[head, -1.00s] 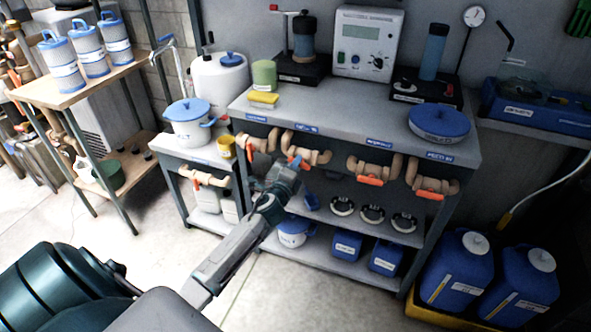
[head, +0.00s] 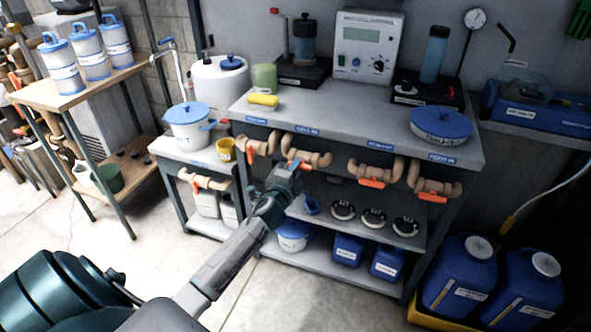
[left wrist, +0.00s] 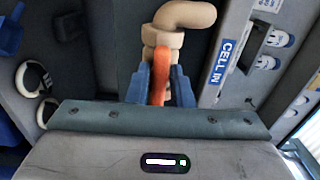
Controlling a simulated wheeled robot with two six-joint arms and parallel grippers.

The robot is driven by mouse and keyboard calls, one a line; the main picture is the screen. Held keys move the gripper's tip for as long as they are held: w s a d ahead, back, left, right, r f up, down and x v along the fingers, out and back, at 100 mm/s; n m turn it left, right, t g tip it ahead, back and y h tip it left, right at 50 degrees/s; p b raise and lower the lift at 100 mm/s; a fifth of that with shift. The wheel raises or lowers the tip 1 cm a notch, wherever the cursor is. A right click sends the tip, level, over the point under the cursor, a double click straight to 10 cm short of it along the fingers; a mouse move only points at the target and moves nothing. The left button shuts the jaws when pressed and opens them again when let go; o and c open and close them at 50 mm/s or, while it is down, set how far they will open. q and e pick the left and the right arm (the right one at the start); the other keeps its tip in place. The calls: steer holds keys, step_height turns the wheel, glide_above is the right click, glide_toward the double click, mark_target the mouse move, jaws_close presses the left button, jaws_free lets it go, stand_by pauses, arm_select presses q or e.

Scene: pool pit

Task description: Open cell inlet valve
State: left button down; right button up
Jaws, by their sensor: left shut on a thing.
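The cell inlet valve is a tan pipe fitting (head: 311,157) under the bench's front edge, beneath a blue CELL IN label (head: 308,131). Its orange handle (head: 293,164) shows just beyond my left gripper (head: 291,170). In the left wrist view, the orange handle (left wrist: 159,84) stands between the blue fingers of my left gripper (left wrist: 160,80), which is shut on it. The tan pipe (left wrist: 184,15) bends right above it, and the CELL IN label (left wrist: 223,62) is to the right. The fingers hide part of the handle. My right gripper is not in view.
Similar orange-handled valves stand to the left (head: 258,148) and right (head: 372,183) along the bench (head: 350,118). A lower shelf (head: 345,226) holds several dark round fittings. Blue jugs (head: 459,275) stand at the right.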

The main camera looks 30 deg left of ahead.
arm_select(q)
steer(key=c, duration=1.4)
jaws_free()
